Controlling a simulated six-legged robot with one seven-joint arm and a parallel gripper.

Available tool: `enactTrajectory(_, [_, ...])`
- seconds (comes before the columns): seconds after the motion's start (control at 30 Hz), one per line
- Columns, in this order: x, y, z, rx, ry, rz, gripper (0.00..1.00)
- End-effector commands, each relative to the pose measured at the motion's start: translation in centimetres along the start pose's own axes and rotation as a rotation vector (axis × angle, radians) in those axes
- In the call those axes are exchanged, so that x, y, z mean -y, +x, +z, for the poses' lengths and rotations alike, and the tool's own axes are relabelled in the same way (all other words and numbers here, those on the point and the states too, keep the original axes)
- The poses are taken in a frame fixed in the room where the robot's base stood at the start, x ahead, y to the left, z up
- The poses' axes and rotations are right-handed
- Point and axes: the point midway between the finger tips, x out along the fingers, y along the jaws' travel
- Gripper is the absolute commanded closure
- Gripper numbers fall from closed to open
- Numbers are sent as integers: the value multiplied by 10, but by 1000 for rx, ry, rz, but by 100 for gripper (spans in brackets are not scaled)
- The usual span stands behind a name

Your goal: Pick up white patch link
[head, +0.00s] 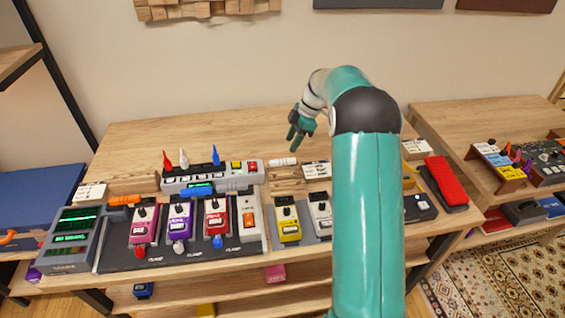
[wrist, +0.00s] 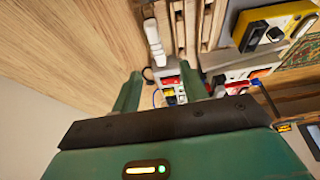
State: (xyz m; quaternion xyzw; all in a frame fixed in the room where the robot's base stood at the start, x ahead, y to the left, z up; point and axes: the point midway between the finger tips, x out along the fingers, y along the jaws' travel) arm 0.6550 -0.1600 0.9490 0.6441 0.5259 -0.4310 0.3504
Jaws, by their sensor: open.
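A short white piece, looking like the white patch link (head: 283,161), lies at the back edge of the slatted wooden rack in the head view. It also shows in the wrist view (wrist: 154,42), at top centre beside wooden slats. A second white, pointed piece (head: 184,158) stands upright on the grey multi-switch unit, between a red and a blue one. My gripper (head: 297,138) is above the table, behind and slightly right of the lying white piece. In the wrist view, its two green fingers (wrist: 160,86) are apart with nothing held between them.
Several coloured pedals, including a yellow one (head: 287,220), stand in front of the slatted rack (head: 287,182). The grey unit (head: 208,175) is to its left, and a white box (head: 316,171) is to its right. Bare tabletop (head: 225,128) lies behind, against the wall.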

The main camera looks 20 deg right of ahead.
Motion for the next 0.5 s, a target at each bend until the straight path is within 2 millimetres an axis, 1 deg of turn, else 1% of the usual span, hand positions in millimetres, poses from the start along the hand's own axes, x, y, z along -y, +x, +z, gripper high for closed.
enactTrajectory(0.03, [1,10,0,0,1,-2,56])
enactTrajectory(0.1, [0,21,0,0,0,-1,56])
enactTrajectory(0.2, [-1,31,0,1,-2,-1,56])
enactTrajectory(0.37, [-2,40,1,1,-2,-1,56])
enactTrajectory(0.5, [-5,59,4,1,-2,-3,56])
